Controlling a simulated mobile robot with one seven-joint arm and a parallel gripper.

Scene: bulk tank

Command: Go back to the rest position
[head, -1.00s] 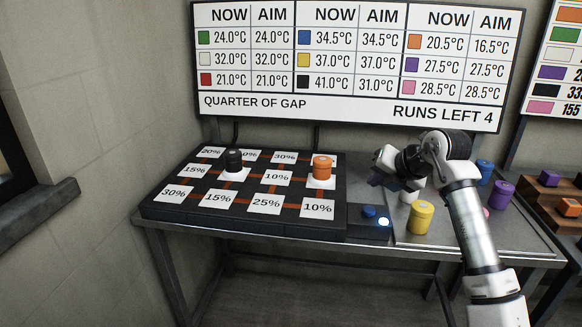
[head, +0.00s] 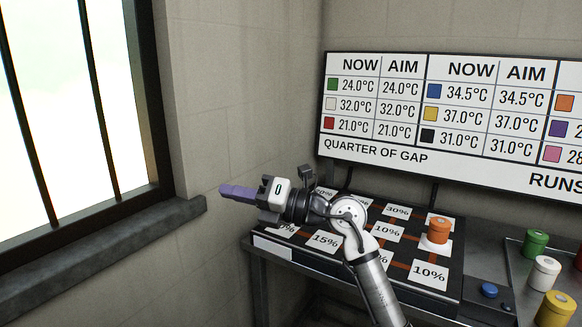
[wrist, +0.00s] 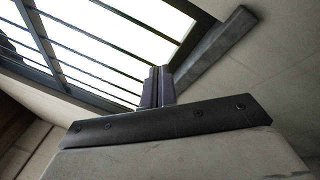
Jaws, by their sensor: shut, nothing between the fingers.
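My gripper (head: 238,192) is stretched out to the left in the head view, in the air before the wall below and beside the window. Its two purple fingers are together and hold nothing. The closed fingers also show in the wrist view (wrist: 157,87), pointing towards the barred window and its sill. My arm passes in front of the black board (head: 458,262) of percentage squares and covers part of it. An orange cylinder (head: 438,231) stands on a white square at the board's right. The black cylinder is not visible; my arm covers that part of the board.
The barred window (head: 75,110) and its sill (head: 110,240) are at the left. A blue button (head: 489,290) sits right of the board. Green (head: 536,243), white (head: 544,273) and yellow (head: 555,309) cylinders stand at the right. The temperature sign (head: 440,160) hangs behind.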

